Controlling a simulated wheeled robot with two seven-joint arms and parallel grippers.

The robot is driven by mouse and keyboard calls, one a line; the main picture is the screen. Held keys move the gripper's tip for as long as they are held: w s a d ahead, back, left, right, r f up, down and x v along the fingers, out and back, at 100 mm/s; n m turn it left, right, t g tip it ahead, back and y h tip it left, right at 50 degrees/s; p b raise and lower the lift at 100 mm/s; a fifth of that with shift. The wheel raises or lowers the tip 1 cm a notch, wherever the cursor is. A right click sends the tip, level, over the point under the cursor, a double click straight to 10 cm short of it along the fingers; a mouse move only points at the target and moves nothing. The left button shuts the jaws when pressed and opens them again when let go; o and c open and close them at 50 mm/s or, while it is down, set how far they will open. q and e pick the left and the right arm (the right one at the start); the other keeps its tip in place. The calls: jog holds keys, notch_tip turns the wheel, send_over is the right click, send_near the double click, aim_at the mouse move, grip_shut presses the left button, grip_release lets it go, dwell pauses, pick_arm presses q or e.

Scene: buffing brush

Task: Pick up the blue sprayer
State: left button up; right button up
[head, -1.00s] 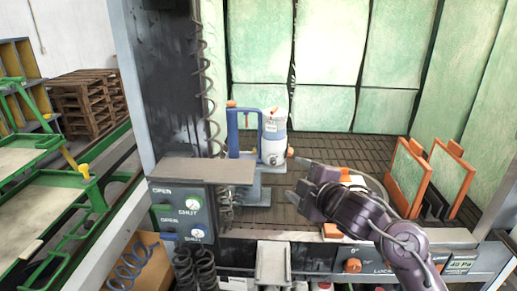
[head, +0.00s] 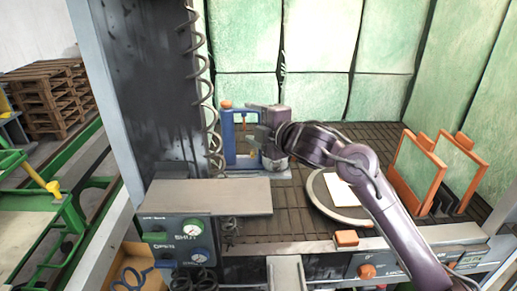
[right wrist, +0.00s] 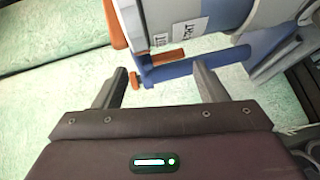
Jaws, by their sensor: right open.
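The blue sprayer (head: 228,138) stands upright on a small grey stand at the left of the booth floor, beside the dark pillar. Its blue handle frame shows in the head view, while my right gripper and wrist hide most of its white canister. My right gripper (head: 251,126) is open beside the sprayer at handle height. In the right wrist view, my open fingers (right wrist: 160,80) point toward the sprayer's blue bar (right wrist: 205,64), with the white labelled body (right wrist: 200,20) beyond. Whether a finger touches the bar, I cannot tell. My left gripper is not in view.
A coiled hose (head: 203,90) hangs down the pillar (head: 140,90) left of the sprayer. A grey shelf (head: 205,197) juts out in front. A round disc (head: 325,209) lies to the right, and orange-framed panels (head: 415,170) stand farther right.

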aim_at(244, 115)
jog(key=p+x, duration=0.1)
jog(key=x, duration=0.2)
jog(key=shift+r, duration=0.15)
jog(key=shift+x, duration=0.9)
jog(key=shift+s, duration=0.1)
jog(key=c, duration=1.3)
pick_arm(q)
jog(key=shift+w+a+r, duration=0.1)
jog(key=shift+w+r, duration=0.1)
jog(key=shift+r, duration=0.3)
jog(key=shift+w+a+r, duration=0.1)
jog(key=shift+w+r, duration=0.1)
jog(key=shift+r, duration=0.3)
